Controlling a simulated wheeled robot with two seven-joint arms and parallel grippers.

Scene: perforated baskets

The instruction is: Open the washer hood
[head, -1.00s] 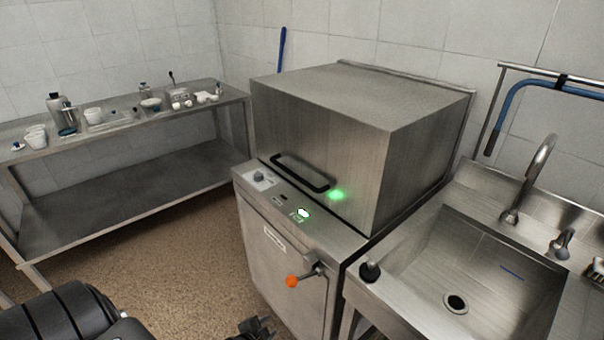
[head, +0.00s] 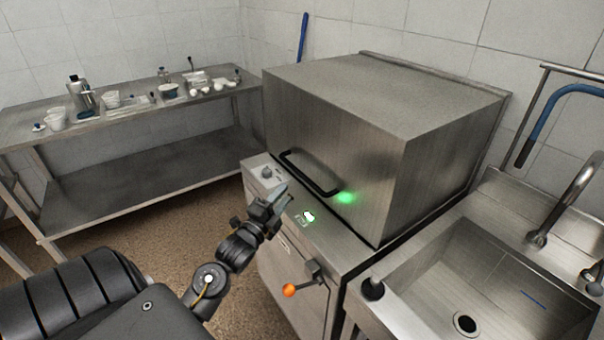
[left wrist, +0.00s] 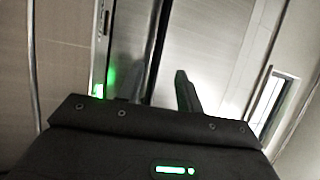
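The washer hood (head: 340,130) is a large brushed-metal box, sitting down on the washer base (head: 300,270). Its dark bar handle (head: 308,174) is on the front face, near the lower edge. My left gripper (head: 281,197) is in front of and a little below the handle's left part, over the control ledge, apart from the handle. It looks open and empty. In the left wrist view, one dark finger (left wrist: 186,92) shows clearly, with a dark bar beside it that looks like the handle (left wrist: 155,50). My right gripper is not in view.
A green light (head: 308,216) glows on the control ledge. A steel sink (head: 490,290) with a tap stands at the right. A steel table (head: 25,121) with small containers stands at the left.

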